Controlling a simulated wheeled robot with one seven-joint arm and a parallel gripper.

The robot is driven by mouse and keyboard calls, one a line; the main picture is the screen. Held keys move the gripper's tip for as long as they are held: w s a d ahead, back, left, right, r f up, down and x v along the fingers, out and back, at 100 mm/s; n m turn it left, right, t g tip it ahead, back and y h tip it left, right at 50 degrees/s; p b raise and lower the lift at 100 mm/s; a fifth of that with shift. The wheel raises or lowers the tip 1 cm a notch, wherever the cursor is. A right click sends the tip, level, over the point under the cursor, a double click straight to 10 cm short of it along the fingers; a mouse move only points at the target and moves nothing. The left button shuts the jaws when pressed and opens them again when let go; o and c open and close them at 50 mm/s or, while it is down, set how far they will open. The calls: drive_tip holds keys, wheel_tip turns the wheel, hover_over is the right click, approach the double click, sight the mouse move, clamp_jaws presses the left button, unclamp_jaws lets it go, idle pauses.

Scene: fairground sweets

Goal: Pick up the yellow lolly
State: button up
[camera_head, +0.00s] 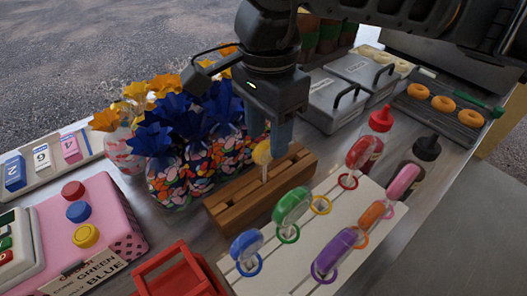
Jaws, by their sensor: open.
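The yellow lolly (262,153) stands upright on its white stick in the slot of a wooden block (230,205). My gripper (268,140) points down from above, just over the block. Its blue-grey fingers are open, with one finger close to the right of the lolly head and the other behind it. I cannot tell whether a finger touches the lolly.
A white board (330,220) in front holds several lollies, among them a green one (292,205). Jars with blue and orange wrappers (166,180) crowd the left. A red bottle (375,140) and a black-capped bottle (420,155) stand right.

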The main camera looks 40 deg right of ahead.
sight(265, 143)
drive_tip(key=shift+w+a+f+p, duration=0.15)
drive_tip(key=shift+f+p, duration=0.25)
drive_tip(key=shift+f, duration=1.85)
drive_tip(key=shift+c, duration=0.4)
clamp_jaws()
